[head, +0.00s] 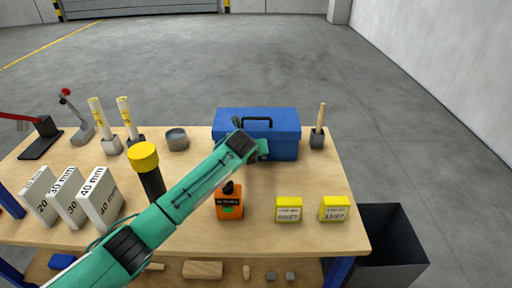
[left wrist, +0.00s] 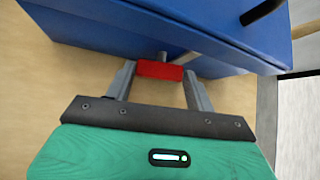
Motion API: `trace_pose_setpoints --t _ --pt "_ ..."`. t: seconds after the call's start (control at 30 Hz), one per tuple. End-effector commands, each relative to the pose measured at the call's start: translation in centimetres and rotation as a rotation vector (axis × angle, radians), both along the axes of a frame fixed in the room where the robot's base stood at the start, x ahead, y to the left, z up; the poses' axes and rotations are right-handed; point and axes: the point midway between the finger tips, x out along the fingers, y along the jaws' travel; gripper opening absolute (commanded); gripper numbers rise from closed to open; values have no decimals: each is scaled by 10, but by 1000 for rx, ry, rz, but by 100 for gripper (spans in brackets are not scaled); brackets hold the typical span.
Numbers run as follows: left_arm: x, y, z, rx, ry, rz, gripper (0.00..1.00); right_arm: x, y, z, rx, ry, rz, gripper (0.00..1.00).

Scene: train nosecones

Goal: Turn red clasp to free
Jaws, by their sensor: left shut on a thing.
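The blue toolbox (head: 285,120) stands at the back of the wooden table, and its side fills the top of the left wrist view (left wrist: 100,30). The red clasp (left wrist: 159,70) is a small red block on a grey pin at the toolbox's face. My left gripper (head: 264,151) is at the front of the toolbox, its fingers shut on the red clasp, one on each side. The clasp lies level across the gap in the left wrist view. In the head view my arm hides the clasp. My right gripper is not in view.
An orange bottle (head: 230,204) stands below my forearm, with yellow boxes (head: 289,210) to its right. A yellow-capped black cylinder (head: 145,157) stands near my arm. White size blocks (head: 100,197) are at the left. A dark bin (head: 395,245) is beside the table.

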Motion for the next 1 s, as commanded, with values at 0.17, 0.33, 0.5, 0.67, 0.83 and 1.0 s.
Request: trace_pose_setpoints --t 0.17,0.33,0.5,0.67,0.83,1.0 --pt "0 5 0 -130 -1 2 32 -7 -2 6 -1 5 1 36" --pt "0 7 -2 -235 -1 1 32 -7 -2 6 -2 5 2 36" --pt "1 8 -3 -308 -1 3 32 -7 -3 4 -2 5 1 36" --pt "1 8 -3 -344 -2 2 32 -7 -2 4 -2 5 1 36" --pt "1 9 -3 -357 -2 2 32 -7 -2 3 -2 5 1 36" --pt "1 9 -3 -357 -2 2 32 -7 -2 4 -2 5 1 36"
